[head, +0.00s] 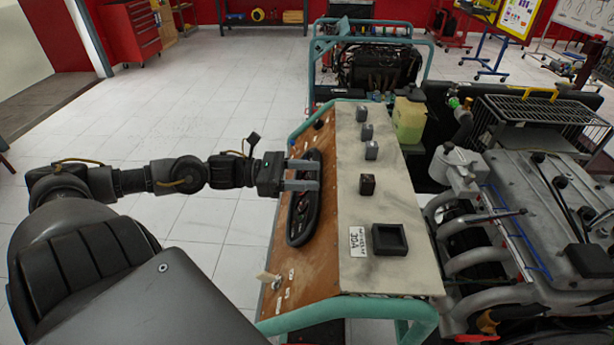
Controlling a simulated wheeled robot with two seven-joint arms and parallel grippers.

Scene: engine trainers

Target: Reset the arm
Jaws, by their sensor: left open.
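My left arm comes in from the left, stretched out nearly level. My left gripper (303,175) is open, with its two fingers pointing right and a gap between them. The fingers are over the black gauge cluster (301,222) on the sloped wooden panel (325,262) of the engine trainer. Nothing shows between the fingers. I cannot tell whether they touch the cluster or hover above it. My right gripper is not in view.
The trainer's pale top (385,290) carries several small dark blocks and a square black holder (389,240). A teal tube frame (355,308) edges it. The engine (545,200) stands at right. A red tool cabinet (130,32) is far left.

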